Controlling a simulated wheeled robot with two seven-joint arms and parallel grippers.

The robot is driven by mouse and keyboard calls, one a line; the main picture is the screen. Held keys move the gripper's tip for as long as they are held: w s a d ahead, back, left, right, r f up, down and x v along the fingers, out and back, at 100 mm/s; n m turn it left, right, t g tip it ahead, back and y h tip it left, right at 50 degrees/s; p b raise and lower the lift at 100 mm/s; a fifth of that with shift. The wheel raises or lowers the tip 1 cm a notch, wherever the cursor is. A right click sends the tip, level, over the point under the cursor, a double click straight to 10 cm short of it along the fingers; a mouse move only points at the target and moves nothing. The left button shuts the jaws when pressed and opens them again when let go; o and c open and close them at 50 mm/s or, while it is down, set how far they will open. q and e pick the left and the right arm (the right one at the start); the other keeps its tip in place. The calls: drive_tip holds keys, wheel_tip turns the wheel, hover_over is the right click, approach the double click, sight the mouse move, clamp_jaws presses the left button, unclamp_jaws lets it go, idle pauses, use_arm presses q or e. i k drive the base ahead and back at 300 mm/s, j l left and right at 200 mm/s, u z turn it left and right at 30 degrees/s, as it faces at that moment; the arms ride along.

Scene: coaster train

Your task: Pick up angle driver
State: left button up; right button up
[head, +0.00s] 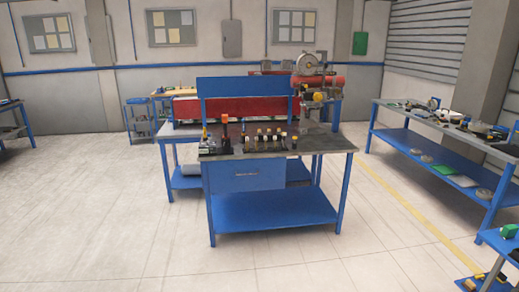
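I cannot make out an angle driver for certain; the tools in view are small and far off. The blue workbench (320,143) in the middle holds several small tools and parts. Among them an orange-topped upright item (225,130) stands near the left end, and a row of small pieces with pale and yellow tops (268,137) runs along the middle. Neither of my grippers shows in the head view.
A long blue bench (400,113) with tools on top and items on its lower shelf stands at the right. A blue table corner (490,238) with a green item (510,231) juts in at lower right. Open pale floor (110,230) lies before the middle workbench.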

sight(225, 117)
drive_tip(key=i, duration=3.25)
